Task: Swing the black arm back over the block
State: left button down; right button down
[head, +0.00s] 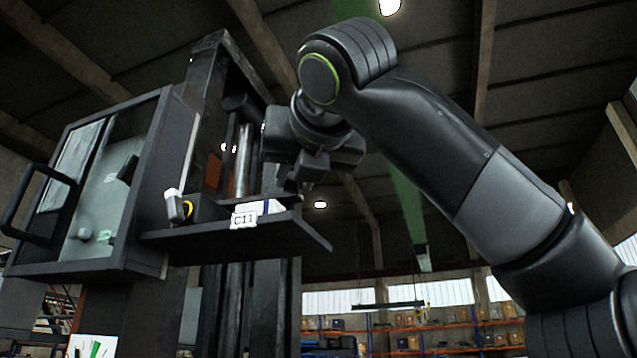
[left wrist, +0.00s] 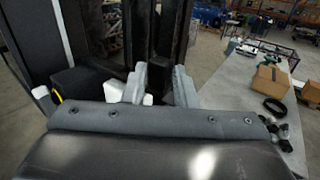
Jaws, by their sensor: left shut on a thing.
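My left gripper (head: 308,178) is at the upright dark machine column, just above and behind a black shelf plate (head: 285,237). In the left wrist view its two grey fingers (left wrist: 160,88) stand close on either side of a small dark piece (left wrist: 156,98). The gripper is shut on this piece; only a little of it shows. I cannot tell for sure whether it is part of the black arm. I cannot make out the block in either view. My right gripper is not in view.
A framed cabinet with a glass front (head: 95,190) and handle is left of the column. A grey bench (left wrist: 230,110) with a cardboard box (left wrist: 270,82) is at right in the wrist view.

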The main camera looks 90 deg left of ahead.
pick_arm(q)
jog(key=shift+s, duration=0.35)
jog(key=c, duration=1.5)
grip_release()
jog(key=shift+s, duration=0.1)
jog(key=shift+o, duration=1.1)
jog(key=shift+s+d, duration=0.1)
jog(key=shift+s, duration=0.4)
jog(key=shift+w, duration=0.2)
jog(key=shift+w+d, duration=0.1)
jog(key=shift+d, duration=0.25)
jog(key=b+v, duration=0.1)
jog(key=v, duration=1.5)
jog(key=shift+d+b, duration=0.3)
jog(key=shift+b, duration=0.05)
